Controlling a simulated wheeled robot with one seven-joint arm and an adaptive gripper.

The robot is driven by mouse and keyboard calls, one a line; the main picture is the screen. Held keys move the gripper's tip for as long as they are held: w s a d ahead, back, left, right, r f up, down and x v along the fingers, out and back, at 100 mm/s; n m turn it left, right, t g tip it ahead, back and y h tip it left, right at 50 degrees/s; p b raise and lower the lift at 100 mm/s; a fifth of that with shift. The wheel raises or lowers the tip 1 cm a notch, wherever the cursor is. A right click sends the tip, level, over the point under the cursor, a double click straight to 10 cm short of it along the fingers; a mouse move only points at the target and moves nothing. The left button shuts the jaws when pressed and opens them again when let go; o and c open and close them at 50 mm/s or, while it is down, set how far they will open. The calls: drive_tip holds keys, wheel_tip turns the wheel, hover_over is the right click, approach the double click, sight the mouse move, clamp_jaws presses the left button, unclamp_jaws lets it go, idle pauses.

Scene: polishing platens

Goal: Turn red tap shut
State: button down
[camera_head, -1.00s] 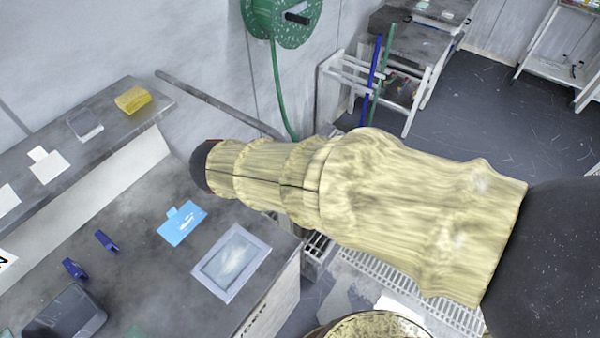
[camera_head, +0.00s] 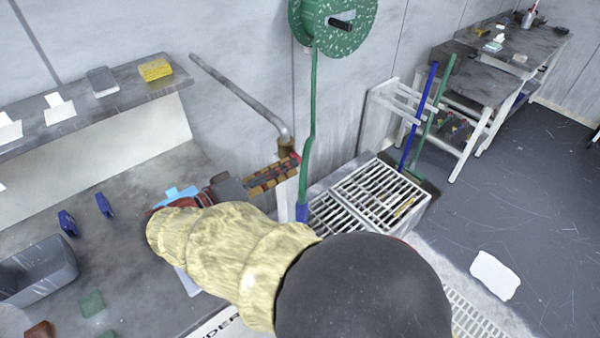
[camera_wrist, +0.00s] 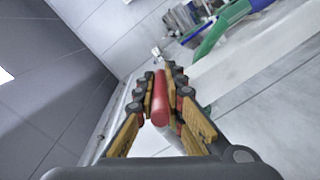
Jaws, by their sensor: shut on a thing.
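The red tap's lever (camera_wrist: 160,98) lies lengthwise between the two yellow-and-black fingers of my gripper (camera_wrist: 162,82) in the wrist view. My gripper is shut on it. In the head view my gripper (camera_head: 284,170) reaches to the brass tap body (camera_head: 286,146) at the lower end of a grey wall pipe (camera_head: 238,92). Only a small red bit of the lever shows there at the fingertips; the fingers hide most of it.
A green hose (camera_head: 308,130) hangs from a reel (camera_head: 333,24) close to the right of the tap. A white slatted grate (camera_head: 370,200) lies below to the right. The bench (camera_head: 130,245) on the left holds a grey tub (camera_head: 38,272) and blue clips.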

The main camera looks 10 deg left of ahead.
drive_tip(key=shift+f+t+h+b, duration=0.3)
drive_tip(key=shift+f+t, duration=0.05)
drive_tip(key=shift+t, duration=0.05)
idle(0.4)
drive_tip(key=c, duration=1.8)
unclamp_jaws()
drive_tip(key=shift+c, duration=0.2)
drive_tip(key=shift+r, duration=0.15)
